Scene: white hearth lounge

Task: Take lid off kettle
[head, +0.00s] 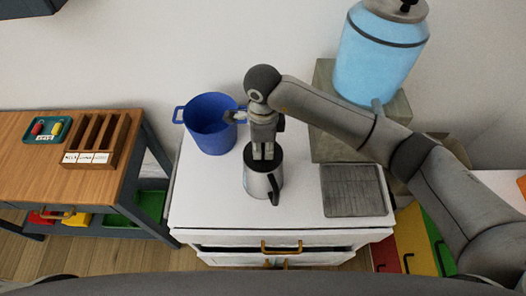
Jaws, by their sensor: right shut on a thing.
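A silver kettle (263,184) with a black handle stands upright on the white cabinet top (300,225). My right gripper (263,157) points down at the kettle's top and is shut on the lid there. The lid is mostly hidden by the fingers, and I cannot tell whether it is still seated or slightly raised. My left gripper is not in view.
A blue pot (209,125) stands just left of the kettle. A grey ridged mat (352,190) lies to the right. A blue water dispenser (378,55) stands on a block (335,135) behind. A wooden table (50,170) is at the left. The cabinet's front is clear.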

